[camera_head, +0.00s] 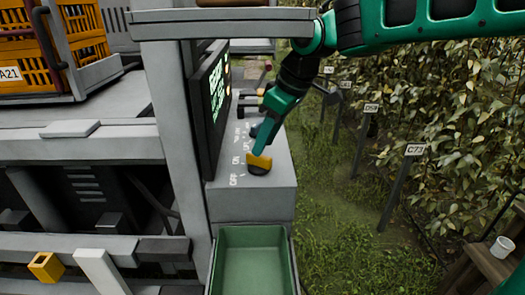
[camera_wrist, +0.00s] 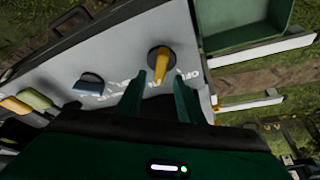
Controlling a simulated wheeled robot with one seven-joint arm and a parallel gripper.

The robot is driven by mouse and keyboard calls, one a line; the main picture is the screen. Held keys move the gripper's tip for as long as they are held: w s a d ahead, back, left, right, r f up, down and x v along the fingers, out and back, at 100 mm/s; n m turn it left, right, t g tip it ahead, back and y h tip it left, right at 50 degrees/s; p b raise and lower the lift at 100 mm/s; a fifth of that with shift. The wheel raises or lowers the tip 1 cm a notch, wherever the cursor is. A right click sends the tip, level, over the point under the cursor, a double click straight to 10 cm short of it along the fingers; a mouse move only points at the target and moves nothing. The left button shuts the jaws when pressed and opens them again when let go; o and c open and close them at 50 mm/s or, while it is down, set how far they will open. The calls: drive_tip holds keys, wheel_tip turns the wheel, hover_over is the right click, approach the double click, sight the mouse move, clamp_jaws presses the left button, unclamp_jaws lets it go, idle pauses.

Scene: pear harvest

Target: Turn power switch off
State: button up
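The power switch is a yellow-handled rotary knob on a dark round base (camera_head: 259,164), on the sloped grey control panel (camera_head: 273,186). White ON and OFF markings lie to its left in the head view. In the wrist view the yellow handle (camera_wrist: 161,66) stands between my two fingertips. My green gripper (camera_head: 261,146) reaches down from above, right over the knob. In the wrist view my gripper (camera_wrist: 161,82) is open, with a gap to the handle visible at both sides. Whether a finger touches the handle I cannot tell. My right finger partly covers the OFF marking.
A blue-grey knob (camera_wrist: 90,82) and yellow-tipped levers (camera_wrist: 35,98) sit farther along the panel. A screen (camera_head: 214,103) stands left of the panel. A green bin (camera_head: 250,262) is below the front edge. Grass and leafy trees lie to the right.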

sight(259, 162)
drive_tip(key=shift+x, duration=1.95)
drive_tip(key=shift+c, duration=0.3)
